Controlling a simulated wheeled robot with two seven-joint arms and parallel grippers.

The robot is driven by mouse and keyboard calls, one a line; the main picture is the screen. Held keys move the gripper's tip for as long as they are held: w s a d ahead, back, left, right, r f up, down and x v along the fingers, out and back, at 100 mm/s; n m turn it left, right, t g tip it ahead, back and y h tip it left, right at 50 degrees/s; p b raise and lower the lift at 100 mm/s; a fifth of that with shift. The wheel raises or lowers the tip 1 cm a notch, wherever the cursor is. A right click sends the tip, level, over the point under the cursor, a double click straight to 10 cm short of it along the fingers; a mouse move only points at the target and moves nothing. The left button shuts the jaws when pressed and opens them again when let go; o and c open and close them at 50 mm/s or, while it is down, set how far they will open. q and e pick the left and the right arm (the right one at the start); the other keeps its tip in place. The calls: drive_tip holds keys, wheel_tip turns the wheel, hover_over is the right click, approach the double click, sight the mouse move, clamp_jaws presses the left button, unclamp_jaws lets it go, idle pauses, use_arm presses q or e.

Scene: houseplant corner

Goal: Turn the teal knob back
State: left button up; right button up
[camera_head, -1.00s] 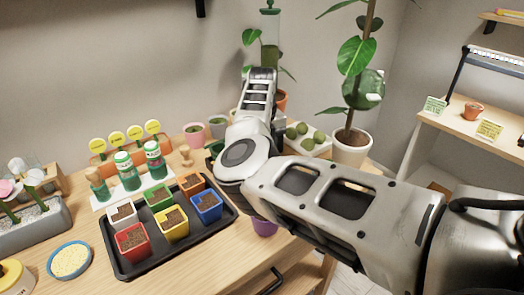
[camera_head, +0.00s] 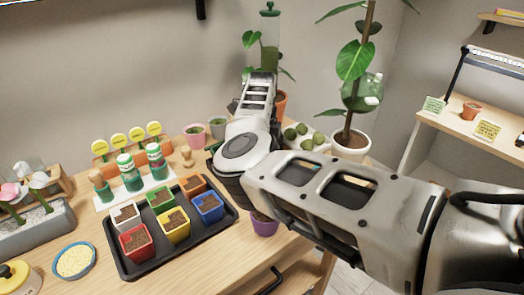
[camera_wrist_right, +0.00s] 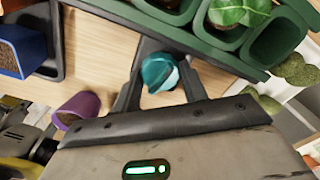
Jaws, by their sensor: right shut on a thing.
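The teal knob (camera_wrist_right: 160,72) shows in the right wrist view, just in front of a dark green holder (camera_wrist_right: 215,50) over the wooden tabletop. My right gripper (camera_wrist_right: 162,80) has one finger on each side of the knob and is shut on it. In the head view the knob and the fingers are hidden behind my right forearm and wrist. My left gripper is in neither view now.
A black tray (camera_head: 128,262) of several coloured pots lies left of my right arm. A purple pot (camera_head: 265,224) stands close below the wrist, also in the wrist view (camera_wrist_right: 77,108). Behind the wrist are a tall glass vessel (camera_head: 269,45) and a plant in a white pot (camera_head: 350,146).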

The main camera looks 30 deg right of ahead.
drive_tip(key=shift+n, duration=0.9)
drive_tip(key=o, duration=0.7)
drive_tip(key=shift+r, duration=0.1)
wheel_tip(320, 180, up, 16)
drive_tip(key=b, duration=0.2)
